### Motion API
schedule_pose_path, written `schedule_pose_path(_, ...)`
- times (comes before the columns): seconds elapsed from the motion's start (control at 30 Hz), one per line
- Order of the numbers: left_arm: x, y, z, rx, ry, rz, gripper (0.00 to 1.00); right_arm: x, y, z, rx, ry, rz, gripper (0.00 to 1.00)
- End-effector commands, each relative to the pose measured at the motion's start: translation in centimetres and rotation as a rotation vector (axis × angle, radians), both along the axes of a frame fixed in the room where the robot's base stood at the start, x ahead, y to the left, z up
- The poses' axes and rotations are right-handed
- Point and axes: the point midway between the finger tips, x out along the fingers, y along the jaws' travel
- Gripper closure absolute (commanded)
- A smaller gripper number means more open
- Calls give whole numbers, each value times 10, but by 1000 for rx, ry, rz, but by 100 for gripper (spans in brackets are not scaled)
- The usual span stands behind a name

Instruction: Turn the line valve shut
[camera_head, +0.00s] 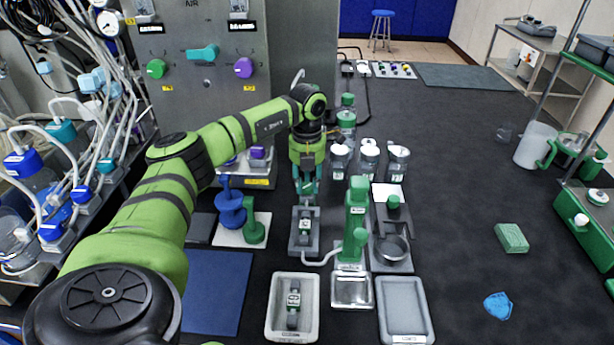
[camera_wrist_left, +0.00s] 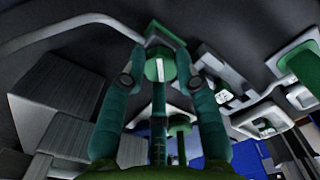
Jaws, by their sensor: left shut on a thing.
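The line valve (camera_head: 304,229) looks like a dark in-line body with a green and white centre, lying in a grey cradle (camera_head: 292,246) at the middle of the bench. My left gripper (camera_head: 306,190) points down at the cradle's far end. In the left wrist view its two teal fingers (camera_wrist_left: 158,65) close in on either side of a green round part with a white mark (camera_wrist_left: 160,70), which I take to be the valve's handle. The exact contact and the handle's angle are hard to make out. My right gripper is not in view.
A similar part (camera_head: 293,297) lies in a light tray (camera_head: 273,312) in front. A green stand (camera_head: 355,215) is close to the right, with a pale tube beside it. Lidded jars (camera_head: 369,158) stand behind. A control panel (camera_head: 300,50) stands at the back.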

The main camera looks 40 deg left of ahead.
Motion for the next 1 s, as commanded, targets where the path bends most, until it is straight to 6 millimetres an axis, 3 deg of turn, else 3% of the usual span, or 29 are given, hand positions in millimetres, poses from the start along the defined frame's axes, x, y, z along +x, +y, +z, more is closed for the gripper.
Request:
schedule_pose_path(0.6, 0, -2, -1, -2, 0, -544, 100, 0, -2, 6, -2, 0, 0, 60)
schedule_pose_path(1.0, 0, -2, -1, -3, 1, -714, 100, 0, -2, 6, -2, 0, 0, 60)
